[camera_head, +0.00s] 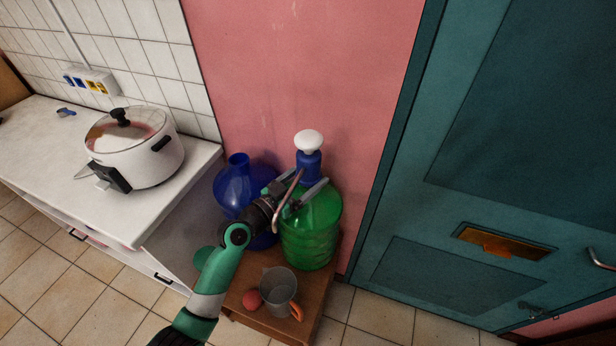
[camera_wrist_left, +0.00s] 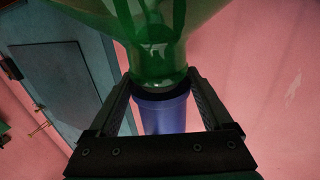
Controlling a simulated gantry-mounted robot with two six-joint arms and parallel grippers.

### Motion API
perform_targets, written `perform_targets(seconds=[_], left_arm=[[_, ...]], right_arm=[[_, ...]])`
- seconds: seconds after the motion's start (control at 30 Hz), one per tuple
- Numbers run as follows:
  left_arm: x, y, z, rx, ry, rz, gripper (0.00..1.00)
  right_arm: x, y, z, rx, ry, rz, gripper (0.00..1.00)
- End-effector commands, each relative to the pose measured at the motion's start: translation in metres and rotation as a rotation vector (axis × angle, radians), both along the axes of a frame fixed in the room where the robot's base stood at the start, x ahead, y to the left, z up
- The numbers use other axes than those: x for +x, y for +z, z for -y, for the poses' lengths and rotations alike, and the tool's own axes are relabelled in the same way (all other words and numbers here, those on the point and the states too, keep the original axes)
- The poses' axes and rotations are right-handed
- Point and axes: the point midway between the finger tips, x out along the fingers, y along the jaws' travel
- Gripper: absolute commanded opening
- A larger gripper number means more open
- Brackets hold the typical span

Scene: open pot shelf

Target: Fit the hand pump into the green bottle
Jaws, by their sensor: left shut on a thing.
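The hand pump (camera_head: 309,165) has a blue body, a white knob on top and a curved metal spout. It stands upright at the neck of the green bottle (camera_head: 310,238). My left gripper (camera_head: 301,192) is shut on the pump's lower part, just above the bottle's shoulder. In the left wrist view, which is upside down, the fingers flank the blue pump body (camera_wrist_left: 165,115) where a dark ring meets the green bottle (camera_wrist_left: 150,40). I cannot tell how deep the pump sits in the neck. My right gripper is not in view.
A blue bottle (camera_head: 233,187) stands left of the green one, partly behind my arm. A grey mug (camera_head: 278,285) with an orange handle and a red ball (camera_head: 252,299) are at the front of the wooden stand (camera_head: 307,318). A white pot (camera_head: 150,163) is on the counter.

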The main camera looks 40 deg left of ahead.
Motion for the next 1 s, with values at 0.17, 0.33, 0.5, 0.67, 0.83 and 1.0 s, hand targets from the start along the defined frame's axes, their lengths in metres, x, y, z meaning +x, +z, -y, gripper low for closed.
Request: perform_targets(seconds=[0.17,0.33,0.5,0.67,0.83,1.0], left_arm=[[0.0002,-0.0018,-0.0003,0.0,0.001,0.003,0.35],[0.0002,-0.0012,-0.0002,0.0,0.001,0.003,0.35],[0.0002,-0.002,-0.0003,0.0,0.001,0.003,0.35],[0.0002,-0.0038,-0.0002,0.0,0.001,0.003,0.35],[0.0002,-0.0054,-0.0003,0.0,0.001,0.003,0.35],[0.0002,-0.007,-0.0003,0.0,0.001,0.003,0.35]], right_arm=[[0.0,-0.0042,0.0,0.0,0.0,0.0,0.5],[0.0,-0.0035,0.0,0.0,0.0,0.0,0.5],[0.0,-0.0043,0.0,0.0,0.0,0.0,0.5],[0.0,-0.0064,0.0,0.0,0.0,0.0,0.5],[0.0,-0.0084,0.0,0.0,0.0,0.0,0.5],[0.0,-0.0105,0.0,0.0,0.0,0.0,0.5]])
